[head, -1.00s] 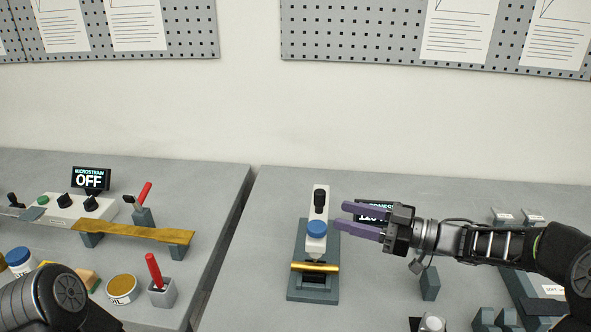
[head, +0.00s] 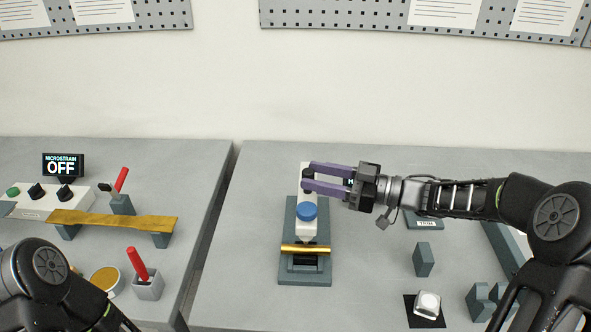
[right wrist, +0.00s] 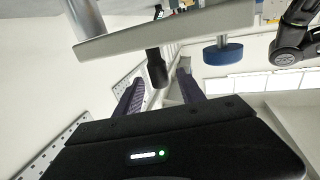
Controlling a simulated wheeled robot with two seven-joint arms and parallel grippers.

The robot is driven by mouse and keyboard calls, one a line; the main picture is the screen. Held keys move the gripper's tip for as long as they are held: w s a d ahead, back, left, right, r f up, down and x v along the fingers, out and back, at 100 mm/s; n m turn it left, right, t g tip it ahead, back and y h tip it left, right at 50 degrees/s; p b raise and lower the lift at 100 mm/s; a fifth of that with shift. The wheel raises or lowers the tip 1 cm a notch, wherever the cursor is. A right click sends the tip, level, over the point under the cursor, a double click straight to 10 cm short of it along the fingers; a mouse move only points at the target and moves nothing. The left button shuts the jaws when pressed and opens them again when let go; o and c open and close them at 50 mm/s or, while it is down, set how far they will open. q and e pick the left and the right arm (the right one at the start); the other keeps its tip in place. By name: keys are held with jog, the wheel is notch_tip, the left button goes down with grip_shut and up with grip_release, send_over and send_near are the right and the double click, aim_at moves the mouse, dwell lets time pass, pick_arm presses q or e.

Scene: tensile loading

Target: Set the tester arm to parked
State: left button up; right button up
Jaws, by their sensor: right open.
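The tester (head: 289,245) stands on the right table as a grey base with a white arm (head: 308,226) that carries a blue knob (head: 307,211). A gold bar (head: 305,250) lies across its front. The black handle (head: 308,172) at the arm's far end is partly hidden by my right gripper (head: 307,177). In the right wrist view the handle (right wrist: 156,68) shows between the two open purple fingers, with the blue knob (right wrist: 222,52) to its right. I cannot tell whether a finger touches the handle. My left gripper is out of view.
A small display behind my right gripper is mostly hidden. A grey block (head: 423,260) and a white-topped piece (head: 427,304) stand to the tester's right. The left table holds a display reading OFF (head: 63,165), a gold strip (head: 112,221) and red-handled tools. A gap separates the tables.

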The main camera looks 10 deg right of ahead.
jog(key=x, duration=0.5)
jog(key=shift+a+p, duration=0.1)
jog(key=shift+p, duration=0.3)
grip_shut()
dwell(1.0)
